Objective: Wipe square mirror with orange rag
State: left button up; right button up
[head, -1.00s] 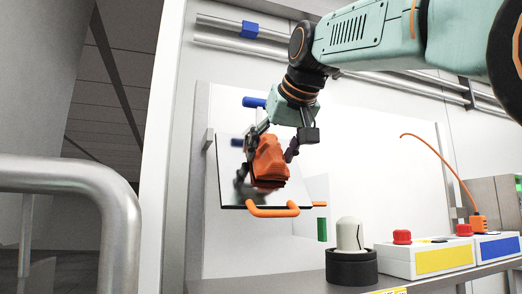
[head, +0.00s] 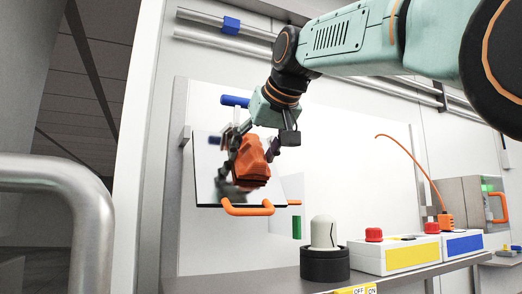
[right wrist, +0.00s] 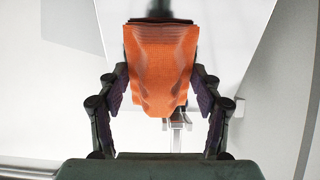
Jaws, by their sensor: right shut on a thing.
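The square mirror (head: 208,170) is mounted tilted on a white panel, with an orange handle (head: 247,209) along its lower edge. My right gripper (head: 256,158) is in front of the mirror, shut on the orange rag (head: 252,170). The rag hangs bunched between the fingers, and its dark reflection shows in the mirror beside it. In the right wrist view the rag (right wrist: 160,65) fills the space between the two fingers and covers part of the mirror (right wrist: 225,35). I cannot tell whether the rag touches the glass. My left gripper is not in view.
A shelf below holds a pale knob on a black base (head: 324,245) and boxes with red buttons (head: 395,253). An orange curved rod (head: 412,165) rises at the right. A metal rail (head: 85,200) stands at the left front. Pipes run along the wall above.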

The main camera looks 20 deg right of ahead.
aim_at(227, 160)
jog(key=shift+w+a+f, duration=0.1)
jog(key=shift+w+a, duration=0.05)
jog(key=shift+a, duration=2.45)
jog(key=shift+d, duration=0.1)
jog(key=shift+s+d, duration=0.1)
jog(key=shift+s, duration=0.15)
jog(key=shift+s+r+b, duration=0.35)
jog(key=shift+s+b, duration=0.2)
jog(key=shift+b, duration=0.25)
jog(key=b+v, duration=0.1)
jog(key=v, duration=0.3)
jog(key=shift+s+r+b, duration=0.2)
jog(key=shift+b, duration=0.15)
